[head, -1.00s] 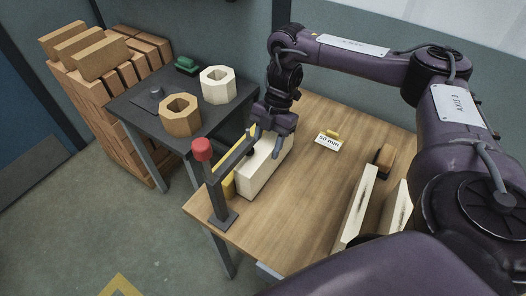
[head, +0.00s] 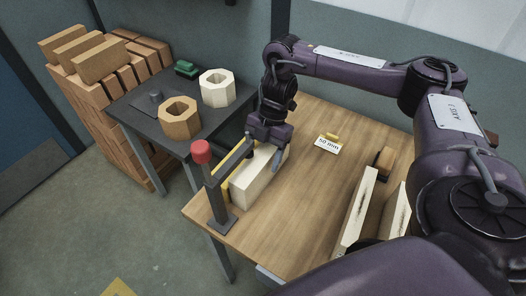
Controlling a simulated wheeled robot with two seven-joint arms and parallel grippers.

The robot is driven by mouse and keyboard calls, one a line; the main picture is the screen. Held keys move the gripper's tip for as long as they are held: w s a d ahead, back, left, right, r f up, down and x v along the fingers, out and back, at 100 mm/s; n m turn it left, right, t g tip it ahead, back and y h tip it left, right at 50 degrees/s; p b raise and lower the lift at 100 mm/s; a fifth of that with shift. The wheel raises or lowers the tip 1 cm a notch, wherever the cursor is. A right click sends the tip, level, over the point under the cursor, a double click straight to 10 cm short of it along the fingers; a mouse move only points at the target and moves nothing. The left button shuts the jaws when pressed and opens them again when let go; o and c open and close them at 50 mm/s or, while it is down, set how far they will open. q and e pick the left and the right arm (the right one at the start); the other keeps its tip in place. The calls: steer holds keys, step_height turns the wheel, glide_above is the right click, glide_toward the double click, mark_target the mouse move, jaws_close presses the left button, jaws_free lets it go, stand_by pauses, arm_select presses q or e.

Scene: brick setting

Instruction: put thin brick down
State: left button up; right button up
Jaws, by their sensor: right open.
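A long pale cream brick (head: 257,180), seemingly the thin brick, lies on the wooden table (head: 300,215) alongside a yellow strip and a dark bar. My right gripper (head: 267,157) is at the far end of this brick, pointing down, with its fingers open about it. One finger shows on the near right side of the brick; the other is mostly hidden. Whether the fingers touch the brick cannot be told. My left gripper is not in view.
A dark post with a red knob (head: 201,151) stands at the table's left edge, close to the brick. A "50 mm" card (head: 328,144) lies mid-table. Upright pale slabs (head: 357,212) stand at right. A side table (head: 140,107) holds hollow blocks; stacked bricks (head: 100,110) stand behind.

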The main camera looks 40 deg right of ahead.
steer(key=p+v, duration=0.5)
steer(key=v, duration=0.7)
stand_by(0.3)
